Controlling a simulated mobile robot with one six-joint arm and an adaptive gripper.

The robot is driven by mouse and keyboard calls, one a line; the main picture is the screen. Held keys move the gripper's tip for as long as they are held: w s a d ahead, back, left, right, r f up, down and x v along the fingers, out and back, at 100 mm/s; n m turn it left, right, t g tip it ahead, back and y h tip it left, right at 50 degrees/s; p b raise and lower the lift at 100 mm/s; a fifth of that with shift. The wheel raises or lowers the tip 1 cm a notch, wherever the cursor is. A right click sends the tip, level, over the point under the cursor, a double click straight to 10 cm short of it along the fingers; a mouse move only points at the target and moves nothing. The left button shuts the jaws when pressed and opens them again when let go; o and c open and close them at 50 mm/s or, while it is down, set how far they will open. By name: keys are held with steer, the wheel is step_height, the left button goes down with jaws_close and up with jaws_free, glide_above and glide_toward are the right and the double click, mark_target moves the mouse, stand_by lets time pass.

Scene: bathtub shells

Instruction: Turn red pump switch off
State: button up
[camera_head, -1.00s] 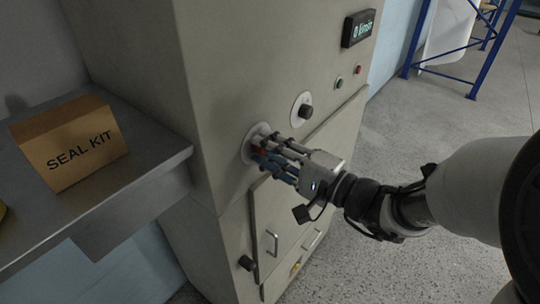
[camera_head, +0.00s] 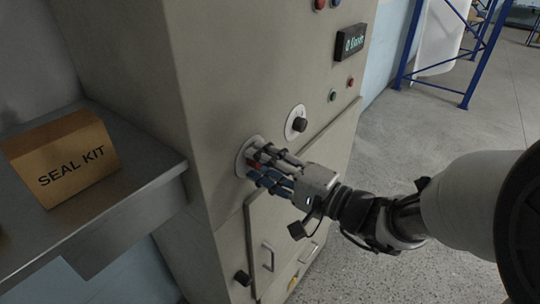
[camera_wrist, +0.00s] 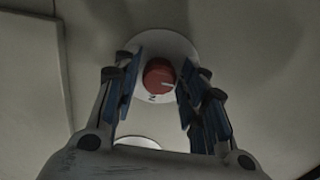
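The red pump switch (camera_wrist: 159,76) is a round red knob with a pale pointer line, on a white round plate (camera_wrist: 150,50) on the cabinet front. In the head view only a bit of the red knob (camera_head: 254,163) shows behind the fingers. My gripper (camera_wrist: 155,85) is at the switch, its blue-padded fingers spread on either side of the knob. Gaps show between the fingers and the knob in the wrist view, so it is open. A mark on the plate below the knob is too small to read surely.
A black knob (camera_head: 299,124) on a white plate sits right of the switch. Small green (camera_head: 332,96) and red (camera_head: 350,82) buttons and a lit display (camera_head: 350,45) are higher up. A SEAL KIT box (camera_head: 62,158) stands on the shelf (camera_head: 120,205) at left.

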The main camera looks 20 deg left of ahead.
steer(key=shift+o, duration=0.7)
steer(key=v, duration=1.2)
